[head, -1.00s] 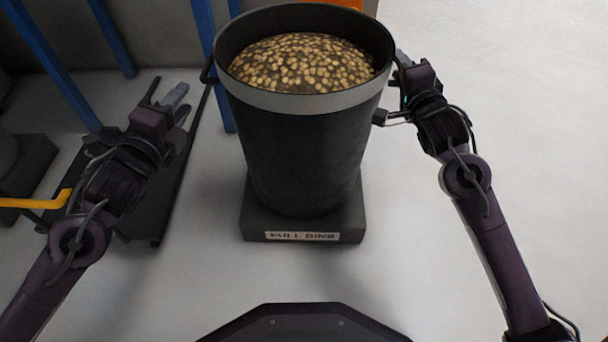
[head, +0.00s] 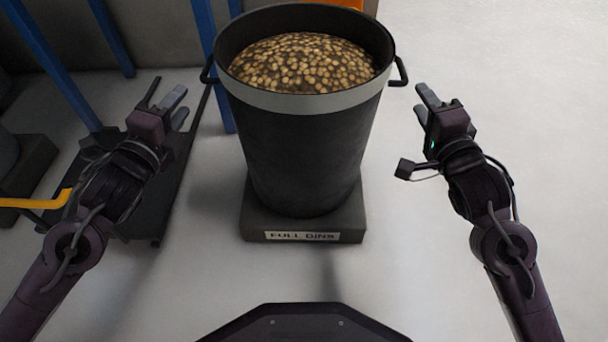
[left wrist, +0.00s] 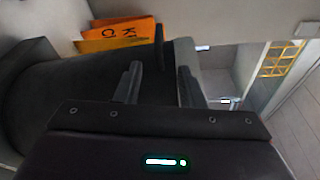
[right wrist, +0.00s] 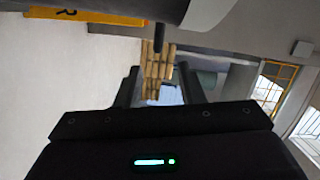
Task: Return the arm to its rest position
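My left gripper (head: 166,103) is to the left of a large black bin, apart from it, and its fingers are open with nothing between them. In the left wrist view its two fingers (left wrist: 160,85) stand apart. My right gripper (head: 436,99) is to the right of the bin, clear of the bin's right handle (head: 402,73). Its fingers are apart and empty; they also show in the right wrist view (right wrist: 160,88).
The black bin (head: 300,150), full of tan pellets (head: 303,62), stands upright on a dark labelled base (head: 303,236). A dark wheeled cart (head: 150,222) and blue posts (head: 50,62) are at the left. The floor at the right is clear.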

